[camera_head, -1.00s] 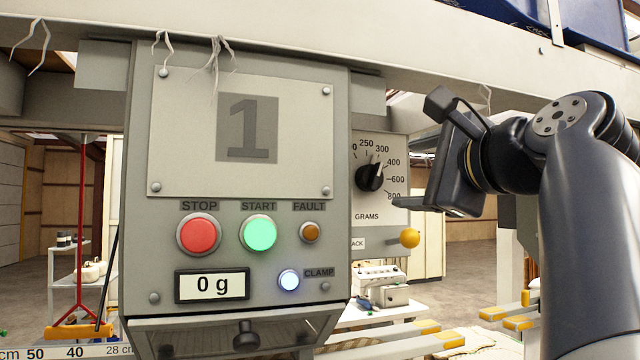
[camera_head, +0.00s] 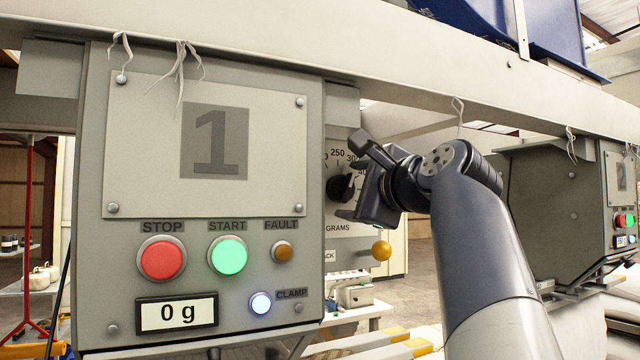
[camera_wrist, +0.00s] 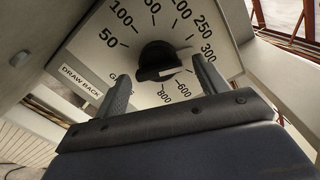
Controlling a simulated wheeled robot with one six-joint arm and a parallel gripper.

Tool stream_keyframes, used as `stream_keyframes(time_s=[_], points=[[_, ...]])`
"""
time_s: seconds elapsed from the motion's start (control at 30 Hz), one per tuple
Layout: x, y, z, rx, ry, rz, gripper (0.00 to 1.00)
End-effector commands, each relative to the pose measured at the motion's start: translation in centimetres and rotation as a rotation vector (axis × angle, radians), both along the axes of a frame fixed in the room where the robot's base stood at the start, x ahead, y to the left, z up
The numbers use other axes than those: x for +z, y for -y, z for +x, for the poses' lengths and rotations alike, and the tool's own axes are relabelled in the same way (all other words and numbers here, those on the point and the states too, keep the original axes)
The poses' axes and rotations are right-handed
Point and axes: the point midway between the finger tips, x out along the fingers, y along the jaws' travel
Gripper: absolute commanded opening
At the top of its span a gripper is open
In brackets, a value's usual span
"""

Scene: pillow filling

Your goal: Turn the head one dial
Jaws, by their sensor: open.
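The head one dial (camera_head: 340,187) is a black knob on a pale plate marked in grams, beside the grey panel with the large 1. In the head view my gripper partly covers the plate's right side. In the wrist view the dial (camera_wrist: 158,58) sits at the middle top, with numbers from 50 to 800 around it. My gripper (camera_wrist: 163,82) is open, one finger on each side of the dial's lower part in the picture. I cannot tell whether the fingers touch the knob. Nothing is held.
The head one panel (camera_head: 120,245) carries red, green, orange and lit white buttons and a "0 g" display. A long beam (camera_head: 300,70) runs above my arm. A second head (camera_head: 560,200) stands at the right.

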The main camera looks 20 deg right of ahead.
Motion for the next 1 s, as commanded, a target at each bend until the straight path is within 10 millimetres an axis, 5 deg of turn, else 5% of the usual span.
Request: stream_keyframes(time_s=[0.47,1.0], points=[[-0.01,-0.08,1.40,0.000,0.000,0.000,0.69],[-0.02,-0.09,1.38,0.000,0.000,0.000,0.25]])
